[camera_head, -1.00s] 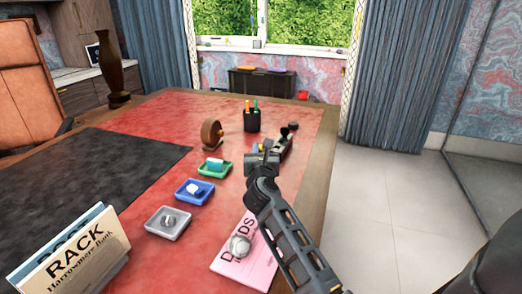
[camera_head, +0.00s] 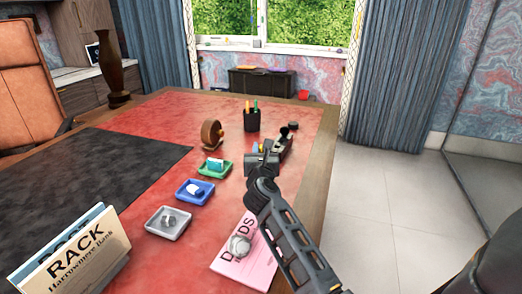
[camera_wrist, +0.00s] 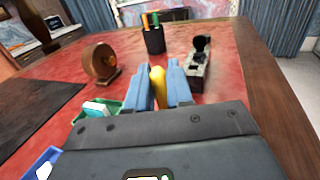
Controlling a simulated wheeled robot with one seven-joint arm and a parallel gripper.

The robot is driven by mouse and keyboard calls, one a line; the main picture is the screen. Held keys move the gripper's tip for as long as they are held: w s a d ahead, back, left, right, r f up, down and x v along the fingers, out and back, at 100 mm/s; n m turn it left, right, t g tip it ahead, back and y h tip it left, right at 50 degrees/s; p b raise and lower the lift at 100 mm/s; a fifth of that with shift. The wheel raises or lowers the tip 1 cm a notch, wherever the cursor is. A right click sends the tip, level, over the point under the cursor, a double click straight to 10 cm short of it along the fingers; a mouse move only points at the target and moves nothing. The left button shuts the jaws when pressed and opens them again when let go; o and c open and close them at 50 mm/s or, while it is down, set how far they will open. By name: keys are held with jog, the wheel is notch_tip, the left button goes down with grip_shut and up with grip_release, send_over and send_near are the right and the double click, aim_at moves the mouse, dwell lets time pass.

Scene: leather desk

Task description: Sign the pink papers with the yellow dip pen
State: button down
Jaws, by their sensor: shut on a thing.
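The pink papers (camera_head: 262,262) lie on the right of the red leather desk, with a round grey weight (camera_head: 239,246) on top. My arm partly covers their right side. My gripper (camera_wrist: 158,82) is shut on the yellow dip pen (camera_wrist: 157,80), whose yellow part shows between the blue fingers in the wrist view. The pen's tip is hidden. In the head view my gripper (camera_head: 262,150) is above the desk, beyond the papers and just left of a dark stand (camera_head: 284,142) with a round black top, which also shows in the wrist view (camera_wrist: 199,62).
Grey (camera_head: 168,222), blue (camera_head: 195,191) and green (camera_head: 214,167) trays holding small items lie left of my arm. A brown wheel-shaped object (camera_head: 211,134) and a black pen cup (camera_head: 252,120) stand farther back. A card rack (camera_head: 78,255) is at near left. The desk's wooden edge (camera_head: 322,170) is on the right.

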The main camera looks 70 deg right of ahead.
jog(key=shift+f, duration=0.1)
notch_tip(320, 180, up, 7)
jog(key=p, duration=0.7)
jog(key=shift+p, duration=0.35)
dwell(0.5)
